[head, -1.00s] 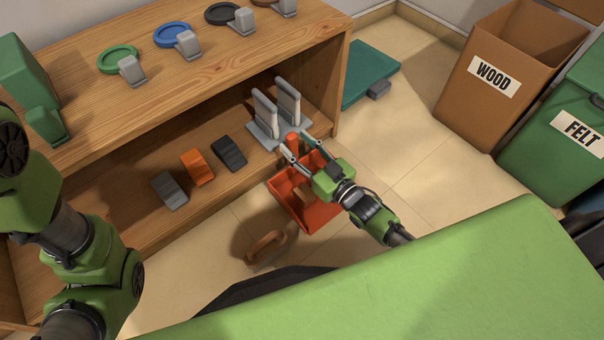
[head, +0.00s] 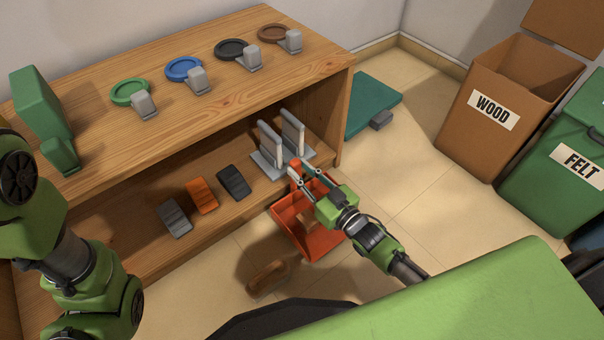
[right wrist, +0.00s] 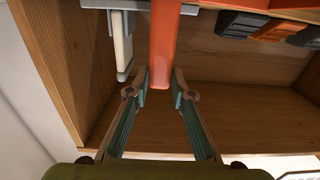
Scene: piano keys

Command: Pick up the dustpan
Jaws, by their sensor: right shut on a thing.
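The orange-red dustpan (head: 290,218) is low in front of the wooden shelf, its handle (head: 295,163) pointing towards the shelf. My right gripper (head: 301,171) is shut on the handle, one finger on each side. In the right wrist view the orange handle (right wrist: 164,45) runs down between the two fingertips (right wrist: 160,84). My forearm and gripper hide part of the pan in the head view. I cannot tell whether the pan touches the floor. My left arm shows at the left edge, but its gripper does not show.
Two grey upright holders (head: 282,145) stand on the lower shelf close to my right gripper. Grey, orange and black blocks (head: 202,195) lie beside them. A brown wooden piece (head: 268,277) lies on the floor. Brown (head: 500,110) and green (head: 560,178) bins stand right.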

